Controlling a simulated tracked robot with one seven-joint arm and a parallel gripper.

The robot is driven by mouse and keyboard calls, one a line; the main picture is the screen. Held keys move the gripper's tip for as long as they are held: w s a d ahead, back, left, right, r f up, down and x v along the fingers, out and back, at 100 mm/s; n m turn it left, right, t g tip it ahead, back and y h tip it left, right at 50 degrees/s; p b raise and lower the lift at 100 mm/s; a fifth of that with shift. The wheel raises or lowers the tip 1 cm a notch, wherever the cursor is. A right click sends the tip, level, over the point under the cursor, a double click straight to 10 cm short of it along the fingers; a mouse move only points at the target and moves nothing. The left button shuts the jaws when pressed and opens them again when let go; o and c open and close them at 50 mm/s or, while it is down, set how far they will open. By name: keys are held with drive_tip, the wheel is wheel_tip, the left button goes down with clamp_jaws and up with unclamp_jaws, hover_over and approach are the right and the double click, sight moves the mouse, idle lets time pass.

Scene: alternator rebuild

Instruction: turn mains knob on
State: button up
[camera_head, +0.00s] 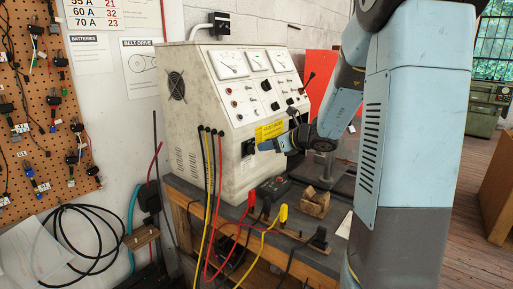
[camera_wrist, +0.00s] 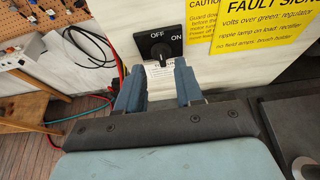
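The mains knob (camera_wrist: 161,51) is black and sits on a black plate marked OFF at the top and ON at the right. Which label it points to is hard to tell. In the head view the knob's dark plate (camera_head: 248,147) is on the lower side of the cream test bench (camera_head: 205,133), left of a yellow label. My gripper (camera_wrist: 158,80) is open in the wrist view, its two blue fingers apart, one on each side below the knob. Nothing is between the fingers. In the head view my gripper (camera_head: 268,147) is close to the plate; contact cannot be told.
Yellow, red and black cables (camera_head: 208,185) hang down the bench front, left of my gripper. Clamps and a wooden block (camera_head: 316,203) lie on the worktop below. Yellow warning signs (camera_wrist: 265,30) are right of the knob. A pegboard (camera_head: 40,100) hangs at the left.

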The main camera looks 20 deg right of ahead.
sight(254, 147)
drive_tip(key=shift+x, duration=2.5)
clamp_jaws()
